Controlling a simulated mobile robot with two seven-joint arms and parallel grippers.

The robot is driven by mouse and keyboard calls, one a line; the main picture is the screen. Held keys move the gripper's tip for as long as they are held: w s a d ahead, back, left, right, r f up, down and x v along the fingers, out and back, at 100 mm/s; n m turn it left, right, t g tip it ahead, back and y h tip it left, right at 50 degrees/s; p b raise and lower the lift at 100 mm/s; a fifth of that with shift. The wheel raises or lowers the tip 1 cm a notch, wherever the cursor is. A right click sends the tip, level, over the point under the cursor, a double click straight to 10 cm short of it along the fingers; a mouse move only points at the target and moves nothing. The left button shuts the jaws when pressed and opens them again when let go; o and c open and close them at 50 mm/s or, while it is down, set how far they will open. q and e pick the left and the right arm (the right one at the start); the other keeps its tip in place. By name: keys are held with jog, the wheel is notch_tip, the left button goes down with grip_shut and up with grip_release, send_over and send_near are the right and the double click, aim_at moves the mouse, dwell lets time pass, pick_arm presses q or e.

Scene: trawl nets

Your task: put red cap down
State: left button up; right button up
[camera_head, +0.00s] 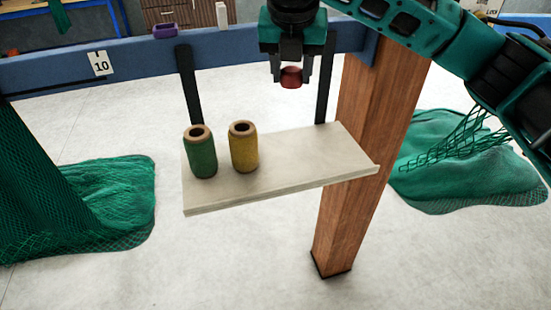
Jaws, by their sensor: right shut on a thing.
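The red cap (291,77) is a small round red piece held between the fingers of my right gripper (291,73). The gripper points down and is shut on the cap, above the back right part of a pale shelf (310,165). The cap is apart from the shelf surface. A green spool (200,157) and a yellow spool (244,150) stand upright on the left half of the shelf, both with open dark holes on top. My left gripper is not in view.
The right half of the shelf is bare. A wooden post (350,190) stands at its right. A blue beam (240,48) with a "10" tag (101,64) runs behind, with dark straps (189,85) down to the shelf. Green nets lie left (115,195) and right (465,165).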

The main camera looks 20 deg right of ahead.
jog(key=n, duration=0.2)
jog(key=n+y, duration=0.1)
jog(key=n, duration=0.1)
jog(key=w+r+n+y, duration=0.1)
jog(key=shift+w+r+n, duration=0.1)
jog(key=shift+n, duration=0.3)
jog(key=b, duration=0.2)
send_near(283, 156)
jog(key=x, duration=0.5)
jog(key=shift+w, duration=0.15)
jog(key=shift+f, duration=0.45)
jog(key=shift+f, duration=0.1)
jog(key=o, duration=1)
jog(key=shift+o, duration=0.2)
